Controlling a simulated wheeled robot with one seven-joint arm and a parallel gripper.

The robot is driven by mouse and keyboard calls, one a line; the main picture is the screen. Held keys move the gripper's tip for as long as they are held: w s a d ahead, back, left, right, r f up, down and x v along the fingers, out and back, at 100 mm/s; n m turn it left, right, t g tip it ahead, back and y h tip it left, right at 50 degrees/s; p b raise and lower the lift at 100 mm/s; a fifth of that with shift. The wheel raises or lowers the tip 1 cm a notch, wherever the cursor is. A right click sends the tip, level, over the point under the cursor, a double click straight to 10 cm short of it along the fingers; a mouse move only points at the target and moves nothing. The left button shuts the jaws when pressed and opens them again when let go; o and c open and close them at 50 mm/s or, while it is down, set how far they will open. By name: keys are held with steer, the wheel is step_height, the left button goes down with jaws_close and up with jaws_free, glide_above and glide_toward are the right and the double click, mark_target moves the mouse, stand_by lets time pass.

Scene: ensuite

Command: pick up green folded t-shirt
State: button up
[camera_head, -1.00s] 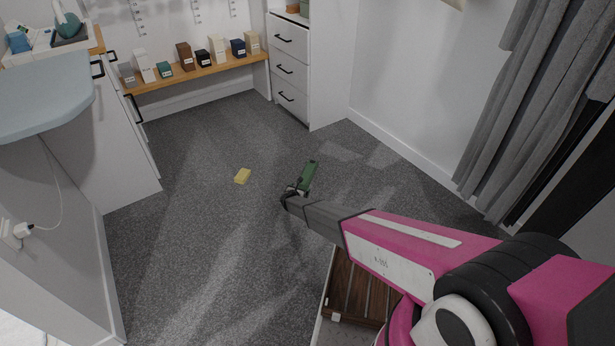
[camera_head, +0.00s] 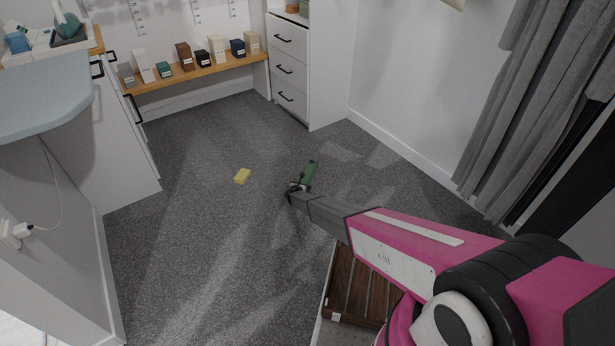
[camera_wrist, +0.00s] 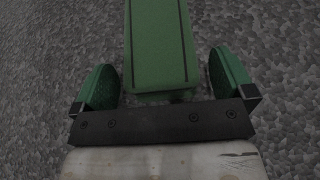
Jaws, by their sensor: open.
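The green folded t-shirt (camera_head: 310,172) lies on the grey carpet near the middle of the head view, as a narrow green block. In the wrist view the green t-shirt (camera_wrist: 160,45) runs from the top edge down between my fingers. My gripper (camera_head: 298,186) is at its near end, pointing down at the floor. In the wrist view my gripper (camera_wrist: 164,82) is open, with one green-padded finger on each side of the t-shirt. Gaps show between the fingers and the t-shirt. The t-shirt's near end lies close to the dark gripper bar; whether they touch I cannot tell.
A wooden slatted piece (camera_head: 355,285) is below my arm. A shelf with small boxes (camera_head: 200,70) and white drawers (camera_head: 290,65) stand at the back. Carpet around the t-shirt is clear.

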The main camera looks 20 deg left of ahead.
steer(key=shift+w+f, duration=0.2)
steer(key=shift+w, duration=0.3)
steer(key=c, duration=1)
steer(key=shift+r, duration=0.15)
